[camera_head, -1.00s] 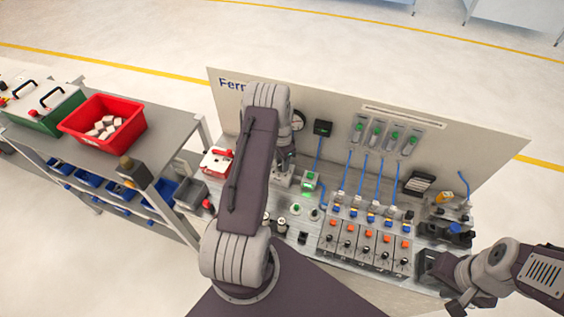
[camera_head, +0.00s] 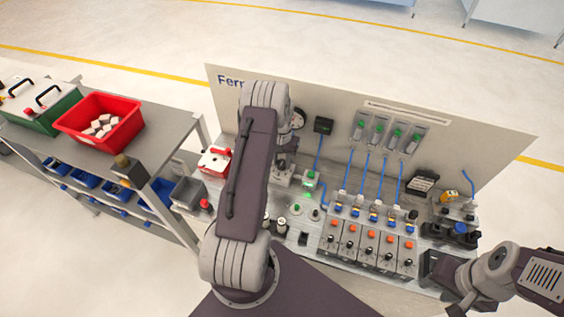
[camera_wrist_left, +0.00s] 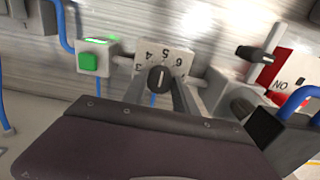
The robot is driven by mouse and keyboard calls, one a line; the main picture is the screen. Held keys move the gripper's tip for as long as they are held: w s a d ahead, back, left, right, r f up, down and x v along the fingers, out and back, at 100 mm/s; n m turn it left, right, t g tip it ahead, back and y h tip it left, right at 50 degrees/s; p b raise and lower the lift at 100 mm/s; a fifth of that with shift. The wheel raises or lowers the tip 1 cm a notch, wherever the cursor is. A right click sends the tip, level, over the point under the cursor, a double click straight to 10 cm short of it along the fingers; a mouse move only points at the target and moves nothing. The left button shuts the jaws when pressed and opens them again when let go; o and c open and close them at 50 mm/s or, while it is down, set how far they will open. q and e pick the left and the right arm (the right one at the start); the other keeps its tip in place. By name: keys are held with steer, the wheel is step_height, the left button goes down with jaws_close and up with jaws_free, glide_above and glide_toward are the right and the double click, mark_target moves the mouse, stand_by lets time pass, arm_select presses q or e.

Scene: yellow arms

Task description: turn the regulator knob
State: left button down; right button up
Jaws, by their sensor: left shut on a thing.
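The regulator knob (camera_wrist_left: 160,79) is a black knob with a pale pointer mark, seen in the left wrist view. It sits in front of a white dial plate (camera_wrist_left: 165,58) with black numbers. The pointer stands nearly upright in this view. My left gripper (camera_wrist_left: 161,88) has its two grey fingers on either side of the knob, shut on it. In the head view my left arm hides the knob and much of that gripper. My right gripper (camera_head: 464,297) is low at the right, apart from the bench; its finger opening is unclear.
A small box with a green button (camera_wrist_left: 88,61) stands close left of the dial. A red-and-white lockout box (camera_head: 214,160) is left of my arm. Valve modules with orange buttons (camera_head: 370,237) and blue hoses (camera_head: 366,172) fill the bench's right. A red bin (camera_head: 98,123) stands on the left cart.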

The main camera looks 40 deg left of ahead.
mark_target(282, 163)
arm_select(q)
steer(key=shift+w+a+r+n, duration=0.1)
steer(key=shift+w+r+n, duration=0.1)
steer(key=shift+n, duration=0.4)
steer(key=c, duration=1)
jaws_free()
steer(key=shift+o, duration=0.2)
steer(key=shift+s, duration=0.15)
step_height(282, 163, up, 9)
steer(key=b, duration=0.2)
